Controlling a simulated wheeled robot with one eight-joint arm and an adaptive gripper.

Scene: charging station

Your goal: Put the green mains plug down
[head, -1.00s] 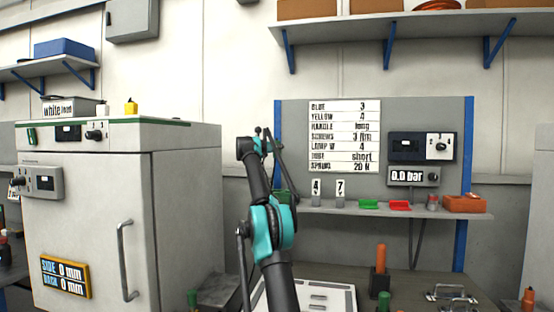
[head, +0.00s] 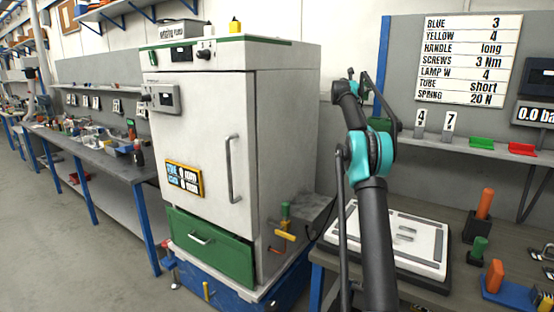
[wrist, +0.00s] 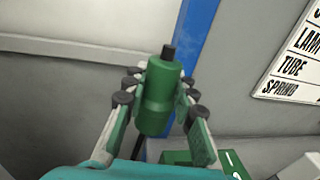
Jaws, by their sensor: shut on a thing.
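The green mains plug (wrist: 155,105) is a green cylinder with a dark tip that points up in the wrist view. My gripper (wrist: 160,88) is shut on it, with dark-padded fingers on both sides. The plug is clear of any surface, with a grey wall and a blue post behind it. In the head view my arm reaches up in front of the rear panel. I cannot make out the held plug there.
A white tray (head: 420,262) lies on the bench beneath my arm. A green upright cylinder (head: 478,248) and orange handles (head: 486,203) stand right of it. The white cabinet (head: 200,120), with a green drawer (head: 205,243), stands left. The floor at far left is open.

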